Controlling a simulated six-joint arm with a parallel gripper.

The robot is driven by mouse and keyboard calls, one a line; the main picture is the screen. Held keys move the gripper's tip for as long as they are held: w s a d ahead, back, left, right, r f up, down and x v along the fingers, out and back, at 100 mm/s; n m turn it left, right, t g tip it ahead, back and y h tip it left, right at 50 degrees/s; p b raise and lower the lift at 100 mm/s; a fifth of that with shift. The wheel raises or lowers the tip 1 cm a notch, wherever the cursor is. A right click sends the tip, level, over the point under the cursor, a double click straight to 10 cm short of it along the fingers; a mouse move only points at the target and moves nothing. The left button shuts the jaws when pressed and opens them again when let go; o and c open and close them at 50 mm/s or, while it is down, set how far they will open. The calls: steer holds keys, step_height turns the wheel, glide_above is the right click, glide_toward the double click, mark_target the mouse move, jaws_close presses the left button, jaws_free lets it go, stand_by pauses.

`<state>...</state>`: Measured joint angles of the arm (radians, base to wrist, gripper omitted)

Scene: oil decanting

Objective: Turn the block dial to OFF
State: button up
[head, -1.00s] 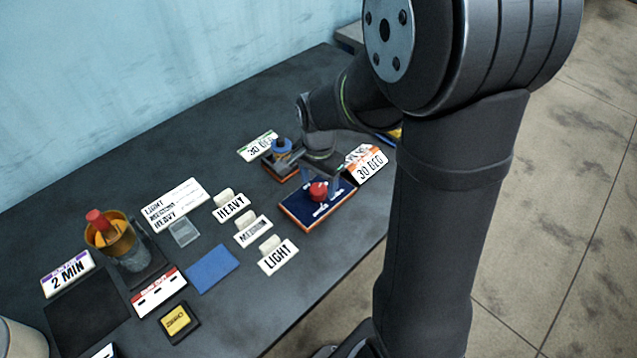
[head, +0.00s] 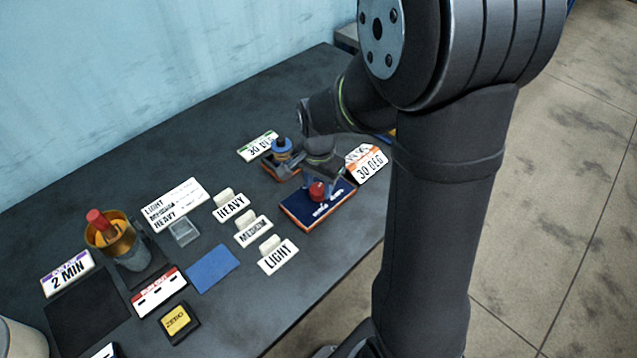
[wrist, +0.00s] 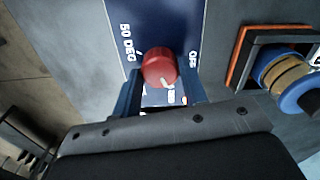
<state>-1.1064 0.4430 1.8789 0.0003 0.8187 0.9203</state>
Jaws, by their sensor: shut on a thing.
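The block dial is a red knob (head: 317,192) on a dark blue panel (head: 300,211) with an orange edge, at the right of the table. In the wrist view the red knob (wrist: 157,66) sits between my two blue fingers. A white mark on it faces the lower right of that view. White lettering on the panel (wrist: 170,20) reads OFF at the right and what looks like 50 DEG at the left. My gripper (wrist: 162,76) is shut on the knob; it also shows from above in the head view (head: 319,178). The finger contact is partly hidden.
A blue and brass knob (wrist: 283,78) on an orange-edged base stands close to the right of my gripper in the wrist view. HEAVY, MEDIUM and LIGHT tags (head: 278,257) lie left of the panel. A brass cup (head: 114,234) stands farther left.

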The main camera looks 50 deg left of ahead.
mark_target(318, 188)
steer(key=n, duration=1.3)
steer(key=shift+n, duration=0.4)
stand_by(0.5)
steer(key=o, duration=1)
steer(key=shift+r, duration=0.1)
step_height(318, 188, up, 17)
steer(key=shift+r, duration=0.15)
